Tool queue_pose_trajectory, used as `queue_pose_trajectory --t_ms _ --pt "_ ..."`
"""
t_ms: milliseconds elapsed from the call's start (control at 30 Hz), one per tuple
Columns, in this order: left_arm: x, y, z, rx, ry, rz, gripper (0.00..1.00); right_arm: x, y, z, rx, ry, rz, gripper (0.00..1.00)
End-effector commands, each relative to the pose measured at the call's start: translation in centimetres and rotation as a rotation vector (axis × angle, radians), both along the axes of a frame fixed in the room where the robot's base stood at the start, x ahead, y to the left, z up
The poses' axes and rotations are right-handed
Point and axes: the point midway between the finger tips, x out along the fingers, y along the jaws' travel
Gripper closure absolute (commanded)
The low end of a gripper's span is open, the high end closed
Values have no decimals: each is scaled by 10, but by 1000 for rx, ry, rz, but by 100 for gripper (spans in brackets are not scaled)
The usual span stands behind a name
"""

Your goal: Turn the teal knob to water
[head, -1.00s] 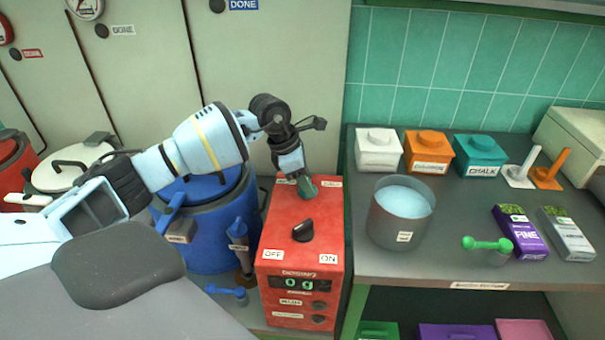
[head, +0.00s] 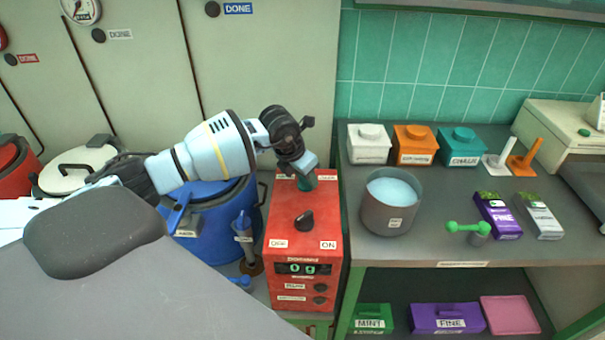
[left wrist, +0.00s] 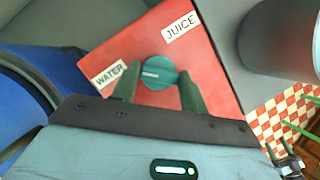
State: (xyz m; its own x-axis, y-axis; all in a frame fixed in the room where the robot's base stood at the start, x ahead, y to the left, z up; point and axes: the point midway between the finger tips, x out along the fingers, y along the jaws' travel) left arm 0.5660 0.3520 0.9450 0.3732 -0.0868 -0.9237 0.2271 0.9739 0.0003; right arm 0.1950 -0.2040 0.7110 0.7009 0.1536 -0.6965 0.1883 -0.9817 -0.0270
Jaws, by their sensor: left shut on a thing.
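The teal knob (left wrist: 157,73) is on top of the red dispenser box (head: 282,225), between a WATER label (left wrist: 108,73) and a JUICE label (left wrist: 180,27) in the left wrist view. The white mark on the knob lies left of its middle, on the WATER label's side. My left gripper (left wrist: 157,85) is shut on the knob, with one finger on each side of it. In the head view the gripper (head: 304,180) comes down at the back of the box and hides much of the knob.
A black knob (head: 304,220) with OFF and ON labels is on the box's front top. A blue barrel (head: 217,228) stands left of the box. A pot of pale liquid (head: 389,210) stands on the grey counter (head: 425,190) to the right.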

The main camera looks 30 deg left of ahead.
Motion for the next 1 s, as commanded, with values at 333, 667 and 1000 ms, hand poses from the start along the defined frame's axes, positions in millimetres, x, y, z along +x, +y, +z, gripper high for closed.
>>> queue_pose_trajectory --t_ms 333,667,1000 --pt "0 0 -1 0 2 11 79 -1 -1 -1 -2 2 0 35" --pt "0 0 -1 0 2 9 35 -1 -1 -1 -1 2 -1 35" --pt "-2 1 8 0 -1 9 35 1 0 1 0 -4 -1 35"
